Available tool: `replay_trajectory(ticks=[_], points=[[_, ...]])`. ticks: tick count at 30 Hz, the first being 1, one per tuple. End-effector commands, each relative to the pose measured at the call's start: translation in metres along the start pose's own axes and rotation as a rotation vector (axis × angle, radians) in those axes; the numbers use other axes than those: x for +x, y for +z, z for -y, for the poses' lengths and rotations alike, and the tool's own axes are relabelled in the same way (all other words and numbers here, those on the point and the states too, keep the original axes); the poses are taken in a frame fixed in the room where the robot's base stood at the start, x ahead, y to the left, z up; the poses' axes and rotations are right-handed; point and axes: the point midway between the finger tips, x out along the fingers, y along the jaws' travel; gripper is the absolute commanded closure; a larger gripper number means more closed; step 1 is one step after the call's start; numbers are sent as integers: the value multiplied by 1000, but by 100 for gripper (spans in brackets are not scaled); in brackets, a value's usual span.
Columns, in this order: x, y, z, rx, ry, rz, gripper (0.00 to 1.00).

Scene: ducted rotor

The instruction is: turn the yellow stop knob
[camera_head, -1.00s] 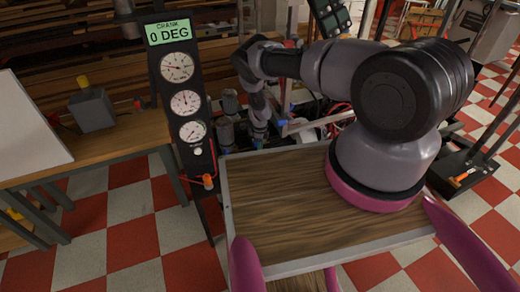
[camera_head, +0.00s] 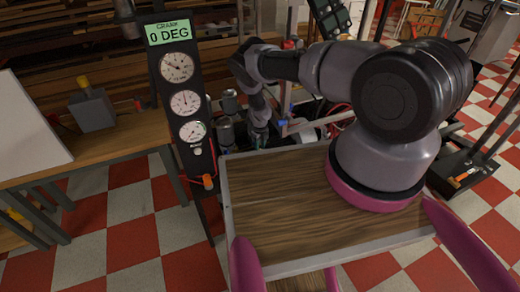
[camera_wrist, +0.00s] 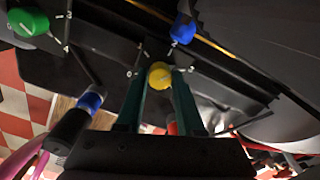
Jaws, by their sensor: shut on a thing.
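The yellow knob (camera_wrist: 159,76) sits on a dark panel in the wrist view, with small white marks around it. My gripper (camera_wrist: 160,84) has its two teal fingers on either side of the knob, shut on it. The lower part of the knob is partly hidden between the fingers. In the head view my gripper (camera_head: 259,141) reaches down behind the wooden top, and the knob cannot be made out there.
Near the knob are a blue knob (camera_wrist: 183,31), a green knob (camera_wrist: 27,20) and a blue-capped part (camera_wrist: 91,100). A gauge post (camera_head: 183,100) reading "CRANK 0 DEG" stands left of my arm. A wooden bench (camera_head: 120,140) bears a grey box.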

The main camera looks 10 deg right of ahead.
Motion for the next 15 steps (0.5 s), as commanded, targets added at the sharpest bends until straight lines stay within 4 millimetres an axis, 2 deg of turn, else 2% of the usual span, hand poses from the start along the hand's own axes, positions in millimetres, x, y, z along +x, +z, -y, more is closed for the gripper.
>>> replay_trajectory(ticks=[11, 12, 14, 15], points=[[-1, 2, 0, 4, 0, 3, 100], [-1, 2, 0, 4, 0, 3, 60], [-1, 2, 0, 4, 0, 3, 37], [-1, 2, 0, 4, 0, 2, 33]])
